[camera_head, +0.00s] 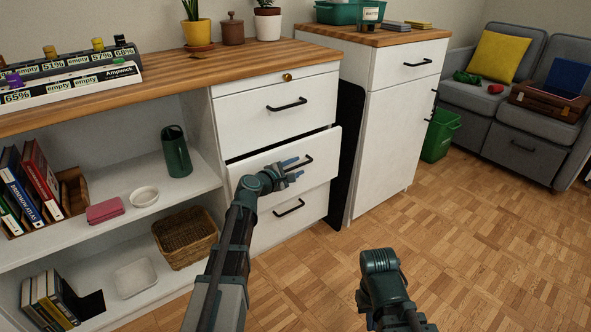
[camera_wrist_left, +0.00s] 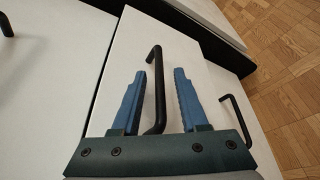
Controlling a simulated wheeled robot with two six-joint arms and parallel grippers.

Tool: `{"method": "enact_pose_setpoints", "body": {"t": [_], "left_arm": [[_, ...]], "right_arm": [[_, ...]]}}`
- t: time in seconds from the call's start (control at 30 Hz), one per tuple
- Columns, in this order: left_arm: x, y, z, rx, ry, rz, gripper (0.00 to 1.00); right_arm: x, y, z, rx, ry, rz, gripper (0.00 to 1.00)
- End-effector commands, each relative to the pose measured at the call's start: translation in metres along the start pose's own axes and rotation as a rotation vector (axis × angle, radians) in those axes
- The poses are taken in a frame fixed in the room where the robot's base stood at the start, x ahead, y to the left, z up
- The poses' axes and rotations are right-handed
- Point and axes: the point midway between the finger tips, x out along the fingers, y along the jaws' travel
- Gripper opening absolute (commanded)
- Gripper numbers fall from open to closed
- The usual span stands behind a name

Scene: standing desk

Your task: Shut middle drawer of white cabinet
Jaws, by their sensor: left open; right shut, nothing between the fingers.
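The middle drawer (camera_head: 322,150) of the white cabinet (camera_head: 232,113) stands partly pulled out, its front forward of the drawers above and below. Its black bar handle (camera_wrist_left: 157,90) runs between the two blue fingers of my left gripper (camera_wrist_left: 164,80) in the left wrist view. The fingers are open, with a gap on each side of the handle. In the head view my left gripper (camera_head: 294,169) is at the drawer front, partly covering the handle. Only part of my right arm shows at the bottom; its fingers are out of view.
The top drawer (camera_head: 260,112) and bottom drawer (camera_head: 262,230) look shut. A second white cabinet (camera_head: 385,130) stands to the right. The wooden floor in front is clear.

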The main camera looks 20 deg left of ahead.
Motion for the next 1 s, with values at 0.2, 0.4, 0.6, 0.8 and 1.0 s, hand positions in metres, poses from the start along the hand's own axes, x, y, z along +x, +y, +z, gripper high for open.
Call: {"method": "enact_pose_setpoints", "body": {"t": [0.2,0.4,0.6,0.8,1.0], "left_arm": [[0.0008,0.0000,0.0002,0.000,0.000,0.000,0.43],[0.0007,0.0000,0.0001,0.000,0.000,0.000,0.18],[0.0006,0.0000,0.0000,0.000,0.000,0.000,0.00],[0.0005,-0.0001,0.0000,0.000,0.000,-0.001,0.00],[0.0004,-0.0002,0.0000,0.000,0.000,-0.001,0.00]], "right_arm": [[0.0001,0.0000,0.0000,0.000,0.000,0.000,0.00],[0.0001,0.0000,0.0000,0.000,0.000,0.000,0.00],[0.0001,0.0000,0.0000,0.000,0.000,0.000,0.00],[0.0001,0.0000,0.0000,0.000,0.000,0.000,0.00],[0.0002,0.0000,0.0000,0.000,0.000,0.000,0.00]]}}
